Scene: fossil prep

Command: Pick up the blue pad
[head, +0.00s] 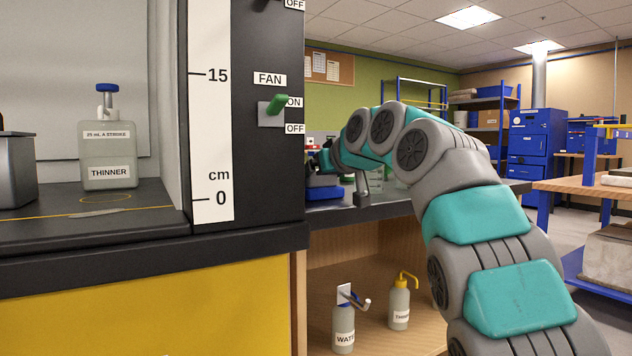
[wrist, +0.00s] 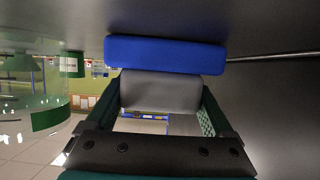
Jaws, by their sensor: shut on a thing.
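The blue pad (wrist: 165,55) is a wide bar with rounded edges in the wrist view, beyond my fingertips. A grey block (wrist: 160,91) adjoins it and sits between my fingers; the two look like one piece. My gripper (wrist: 161,86) is shut on this piece, with a finger at each side. The wrist picture appears upside down, with a dark surface close to the pad; I cannot tell whether they touch. In the head view my gripper (head: 322,162) is small and partly hidden behind the dark panel, above a blue item (head: 324,193) that I cannot identify surely.
The dark panel with the ruler (head: 211,110) and fan switch (head: 273,108) stands left of my arm. A thinner bottle (head: 108,155) stands in the bay. Two bottles, one a water bottle (head: 343,328), stand on the lower shelf. A green see-through vessel (wrist: 45,100) is near the gripper.

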